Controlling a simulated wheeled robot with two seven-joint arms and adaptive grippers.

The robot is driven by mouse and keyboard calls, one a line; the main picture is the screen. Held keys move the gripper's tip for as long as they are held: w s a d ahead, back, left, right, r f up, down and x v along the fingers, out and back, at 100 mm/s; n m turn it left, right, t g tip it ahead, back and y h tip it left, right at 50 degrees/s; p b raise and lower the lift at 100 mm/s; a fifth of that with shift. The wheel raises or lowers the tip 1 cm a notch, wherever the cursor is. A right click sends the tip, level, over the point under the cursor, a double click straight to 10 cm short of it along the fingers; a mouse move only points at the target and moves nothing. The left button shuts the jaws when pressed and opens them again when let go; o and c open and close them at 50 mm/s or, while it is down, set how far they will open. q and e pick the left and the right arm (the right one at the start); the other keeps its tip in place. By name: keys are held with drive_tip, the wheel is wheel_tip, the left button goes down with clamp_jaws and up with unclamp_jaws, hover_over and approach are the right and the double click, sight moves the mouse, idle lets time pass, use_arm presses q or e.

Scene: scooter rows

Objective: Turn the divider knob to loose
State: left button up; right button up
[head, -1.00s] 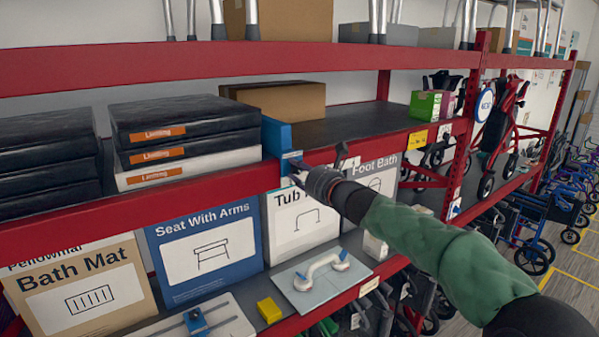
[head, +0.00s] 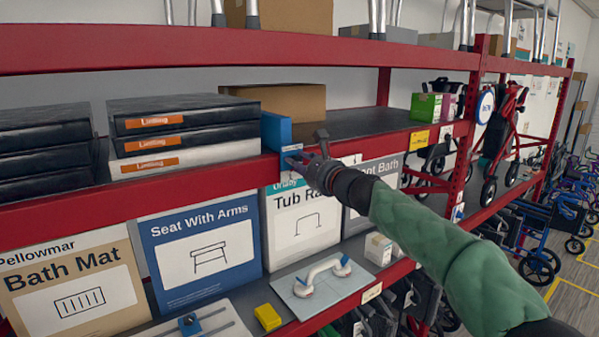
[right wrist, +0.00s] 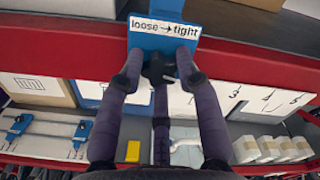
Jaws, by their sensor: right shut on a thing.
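The blue divider (head: 276,131) stands at the front edge of the middle shelf, beside a stack of dark boxes. In the right wrist view its front plate (right wrist: 165,46) bears the words "loose → tight", the arrow pointing right. Below that label is the dark divider knob (right wrist: 158,71). My right gripper (head: 294,161) is at the divider's front, mostly covering the knob in the head view. In the right wrist view my right gripper (right wrist: 158,63) has its purple fingers on both sides of the knob, shut on it. My left gripper is not in view.
The red shelf beam (head: 120,200) runs just behind my right gripper. Boxed goods, including a Tub Rail box (head: 300,225), stand below. A grab-rail display (head: 322,277) and a yellow block (head: 268,317) lie lower in front. The shelf right of the divider is partly bare.

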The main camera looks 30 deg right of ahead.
drive_tip(key=shift+w+f+n+b, duration=0.15)
drive_tip(key=shift+n+b, duration=1.15)
drive_tip(key=shift+n, duration=1.2)
drive_tip(key=shift+s+f+n+b, duration=0.15)
drive_tip(key=shift+n+b, duration=1.15)
drive_tip(key=shift+n, duration=1.2)
drive_tip(key=shift+r, duration=0.1)
drive_tip(key=o, duration=1.1)
drive_tip(key=shift+d, duration=0.15)
drive_tip(key=shift+o, duration=0.2)
drive_tip(key=shift+r, duration=0.1)
